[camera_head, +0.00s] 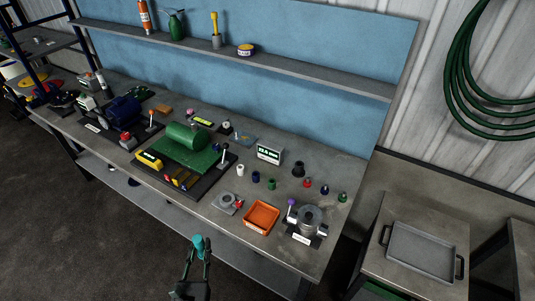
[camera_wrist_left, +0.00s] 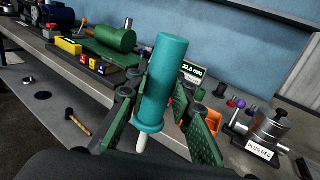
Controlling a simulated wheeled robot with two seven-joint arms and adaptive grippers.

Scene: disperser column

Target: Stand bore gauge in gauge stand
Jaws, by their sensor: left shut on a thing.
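The bore gauge, a teal cylinder with a flange and a thin white tip, shows in the head view (camera_head: 198,242) and large in the wrist view (camera_wrist_left: 164,80). My left gripper (camera_head: 198,256) is shut on it, with green-padded fingers on both sides in the wrist view (camera_wrist_left: 152,110). The gauge is nearly upright, leaning slightly, its white tip pointing down. It is held in front of the bench's near edge. A grey block with a round top and a red part (camera_head: 227,202) sits near that edge; I cannot tell if it is the gauge stand. My right gripper is not in view.
On the bench (camera_head: 330,180) are an orange tray (camera_head: 261,217), a metal plug rig (camera_head: 308,220), a digital readout (camera_head: 269,153), several small coloured plugs and a green cylinder machine (camera_head: 186,137). A lower shelf (camera_head: 170,208) runs underneath. A grey tray (camera_head: 422,251) stands at right.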

